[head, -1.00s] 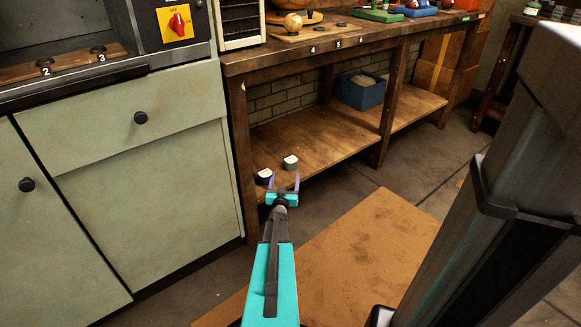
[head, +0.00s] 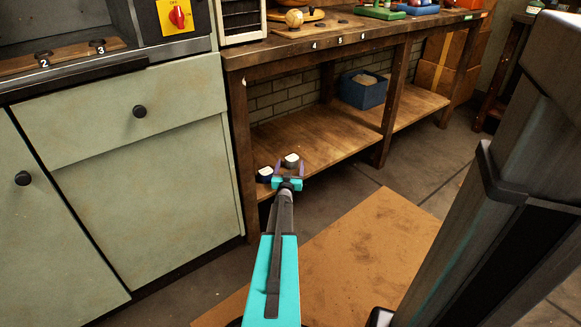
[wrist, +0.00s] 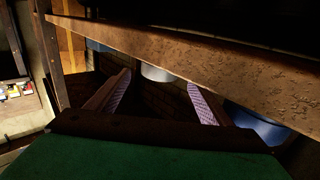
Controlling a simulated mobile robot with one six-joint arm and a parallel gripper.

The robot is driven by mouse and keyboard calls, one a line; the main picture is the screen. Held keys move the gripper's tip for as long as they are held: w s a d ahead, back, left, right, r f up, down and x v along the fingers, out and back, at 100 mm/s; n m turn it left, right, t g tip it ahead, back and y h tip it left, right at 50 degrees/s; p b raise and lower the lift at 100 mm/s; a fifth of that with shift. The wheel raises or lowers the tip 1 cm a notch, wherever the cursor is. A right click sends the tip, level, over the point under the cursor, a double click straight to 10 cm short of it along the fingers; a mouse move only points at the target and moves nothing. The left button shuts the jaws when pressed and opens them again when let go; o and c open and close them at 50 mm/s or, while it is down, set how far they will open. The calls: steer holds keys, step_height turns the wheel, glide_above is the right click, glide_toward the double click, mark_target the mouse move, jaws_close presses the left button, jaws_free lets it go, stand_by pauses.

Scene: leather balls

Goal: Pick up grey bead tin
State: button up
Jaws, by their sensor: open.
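The grey bead tin (head: 291,160) has a pale top and stands on the lower wooden shelf, near its front left end. My gripper (head: 289,170) is open and empty just in front of it, partly covering its lower side. In the wrist view, the grey tin (wrist: 157,73) shows beyond and between the two fingertips (wrist: 160,80), with no contact visible. A board edge hides part of it there. A dark blue tin with a pale top (head: 265,175) stands close by on the left; it shows at the right in the wrist view (wrist: 258,132).
The shelf (head: 315,140) lies under a workbench (head: 300,55), with a bench leg (head: 240,150) left of the tins. A blue crate (head: 362,90) stands farther back. A green cabinet (head: 150,190) is on the left. The shelf right of the tins is clear.

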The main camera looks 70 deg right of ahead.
mark_target(291, 157)
steer(key=shift+d, duration=0.3)
steer(key=shift+f+b+x, duration=0.15)
steer(key=shift+b+x, duration=0.5)
steer(key=shift+x, duration=0.45)
steer(key=shift+f+b+x, duration=0.15)
steer(key=shift+b+x, duration=0.5)
steer(key=shift+x, duration=0.5)
steer(key=shift+w+d+r, duration=0.15)
steer(key=shift+w+d, duration=0.05)
steer(key=shift+d, duration=0.05)
steer(key=c, duration=1.2)
